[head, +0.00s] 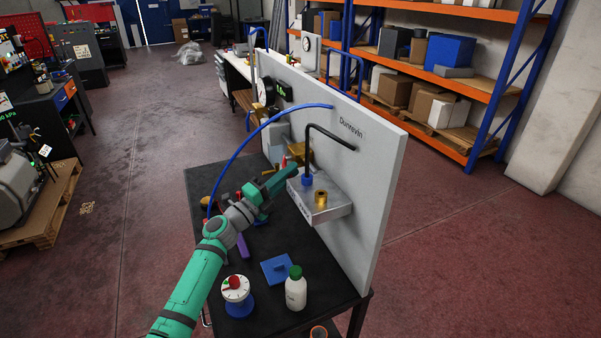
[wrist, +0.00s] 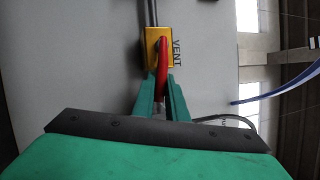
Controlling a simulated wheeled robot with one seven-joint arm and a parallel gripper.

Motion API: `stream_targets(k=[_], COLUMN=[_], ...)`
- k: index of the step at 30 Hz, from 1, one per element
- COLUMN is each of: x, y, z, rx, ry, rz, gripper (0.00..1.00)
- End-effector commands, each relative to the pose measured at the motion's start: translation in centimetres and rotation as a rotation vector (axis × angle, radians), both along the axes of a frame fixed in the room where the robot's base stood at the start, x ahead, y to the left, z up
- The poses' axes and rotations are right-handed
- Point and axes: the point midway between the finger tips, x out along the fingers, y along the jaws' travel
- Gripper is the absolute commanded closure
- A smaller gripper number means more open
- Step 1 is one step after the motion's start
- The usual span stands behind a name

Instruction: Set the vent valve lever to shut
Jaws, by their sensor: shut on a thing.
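The vent valve (wrist: 151,35) is a yellow block beside black "VENT" lettering on a pale panel (wrist: 90,70) in the wrist view. Its red lever (wrist: 162,62) runs from the block down between the green fingers of my gripper (wrist: 161,88). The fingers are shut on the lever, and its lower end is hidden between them. In the head view, my gripper (head: 287,177) is at the front of the panel, and a bit of red shows near it. The gripper partly hides the valve there.
A grey block (head: 330,207) with a brass fitting and a black bent pipe (head: 330,136) stands close right of my gripper. A blue hose (head: 265,122) arches above my arm.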

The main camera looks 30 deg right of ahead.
Motion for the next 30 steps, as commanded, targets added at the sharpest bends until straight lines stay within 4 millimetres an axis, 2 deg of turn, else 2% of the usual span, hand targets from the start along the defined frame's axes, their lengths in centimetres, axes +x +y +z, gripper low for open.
stream_targets(k=[9, 10, 12, 23, 30], x=[0.2, 0.2, 0.2, 0.1, -0.5], y=[0.4, 0.3, 0.4, 0.7, 4.1], z=[-0.1, -0.1, -0.1, -0.2, -1.2], rx=[-0.001, -0.001, -0.001, -0.001, -0.001], ry=[-0.003, -0.003, -0.003, -0.002, -0.002], rz=[0.006, 0.005, 0.005, 0.004, 0.008], gripper=[1.0, 0.81, 0.69, 0.69, 0.69])
